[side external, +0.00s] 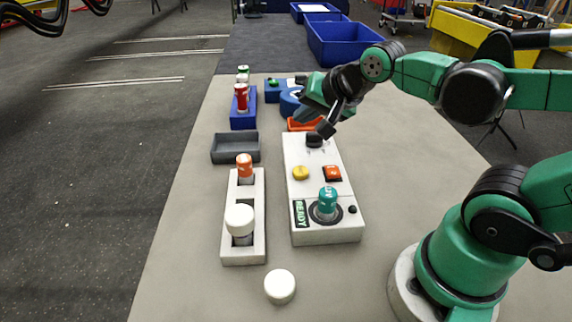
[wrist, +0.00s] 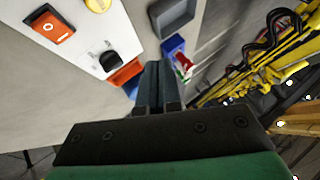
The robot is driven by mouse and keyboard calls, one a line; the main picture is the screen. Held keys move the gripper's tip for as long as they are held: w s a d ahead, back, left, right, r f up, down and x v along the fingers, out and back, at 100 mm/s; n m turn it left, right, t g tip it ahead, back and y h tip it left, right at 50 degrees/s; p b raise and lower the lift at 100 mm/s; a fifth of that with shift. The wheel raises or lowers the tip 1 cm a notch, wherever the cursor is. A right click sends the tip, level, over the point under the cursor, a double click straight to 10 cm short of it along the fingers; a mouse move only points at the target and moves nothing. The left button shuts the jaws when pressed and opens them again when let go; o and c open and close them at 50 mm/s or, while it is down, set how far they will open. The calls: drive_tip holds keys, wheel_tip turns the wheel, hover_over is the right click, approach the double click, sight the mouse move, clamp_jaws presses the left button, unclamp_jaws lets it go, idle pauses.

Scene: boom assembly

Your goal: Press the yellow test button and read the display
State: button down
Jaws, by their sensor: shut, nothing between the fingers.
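The yellow button (side external: 300,173) sits on the top of a white control box (side external: 327,218) in the side view. It also shows at the top edge of the wrist view (wrist: 97,5). The display (side external: 301,213) on the box's near left corner is green and reads "READY". My gripper (side external: 327,129) is shut and empty. It is beside and above the black knob (side external: 314,140) at the box's far end, beyond the yellow button. I cannot tell whether the fingers touch the knob. In the wrist view the closed fingers (wrist: 158,87) point away from the button.
An orange-red rocker switch (side external: 333,173) is right of the button. A teal cylinder (side external: 327,200) stands in the box's round socket. A white rack (side external: 243,255), a grey tray (side external: 235,148) and a white cap (side external: 280,287) are nearby. An orange tray (side external: 300,124) lies beyond the box.

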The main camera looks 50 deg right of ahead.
sight(303, 173)
drive_tip(key=shift+f, duration=0.15)
drive_tip(key=shift+f, duration=4.25)
drive_tip(key=shift+f, duration=0.15)
drive_tip(key=shift+f, duration=0.2)
drive_tip(key=shift+r, duration=0.1)
drive_tip(key=shift+r, duration=0.25)
drive_tip(key=shift+r, duration=0.1)
drive_tip(key=shift+r, duration=2.4)
